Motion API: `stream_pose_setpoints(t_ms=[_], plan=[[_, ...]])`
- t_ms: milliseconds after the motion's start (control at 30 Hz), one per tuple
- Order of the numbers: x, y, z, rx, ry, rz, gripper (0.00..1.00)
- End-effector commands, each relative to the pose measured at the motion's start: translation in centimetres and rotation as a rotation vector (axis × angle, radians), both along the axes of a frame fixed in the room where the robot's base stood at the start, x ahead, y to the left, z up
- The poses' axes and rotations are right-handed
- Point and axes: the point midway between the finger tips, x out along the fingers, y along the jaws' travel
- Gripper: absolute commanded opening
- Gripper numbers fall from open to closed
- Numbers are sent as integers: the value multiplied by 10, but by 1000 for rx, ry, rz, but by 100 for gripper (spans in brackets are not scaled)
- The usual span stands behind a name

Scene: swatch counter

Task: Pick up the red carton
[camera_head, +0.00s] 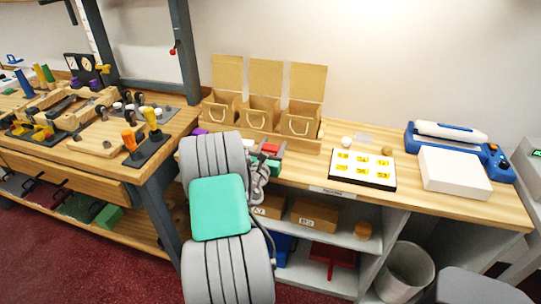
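A small red block-like thing (270,149), which looks like the red carton, lies on the wooden counter in front of the three cardboard boxes. My gripper (275,160) is at the counter's front left, right beside the red thing and partly covering it. A small green thing (272,167) shows close to the gripper, just below the red one. The fingers are small and partly hidden by the wrist, so I cannot tell whether they are open, shut or touching anything.
Three open cardboard boxes (258,118) stand behind. A white board with yellow swatches (362,169), a white box (453,172) and a blue device (500,163) occupy the counter's right. A red object (332,256) sits on the lower shelf. A tool bench (150,176) stands left.

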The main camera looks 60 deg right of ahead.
Motion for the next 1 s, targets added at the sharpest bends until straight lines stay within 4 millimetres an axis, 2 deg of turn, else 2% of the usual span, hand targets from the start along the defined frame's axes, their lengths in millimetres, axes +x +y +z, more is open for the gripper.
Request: stream_pose_setpoints(t_ms=[67, 533, 833, 1000], plan=[[0, 0, 0, 0, 0, 0, 45], [0, 0, 0, 0, 0, 0, 7], [0, 0, 5, -2, -1, 0, 7], [0, 0, 26, -3, -3, -1, 7]])
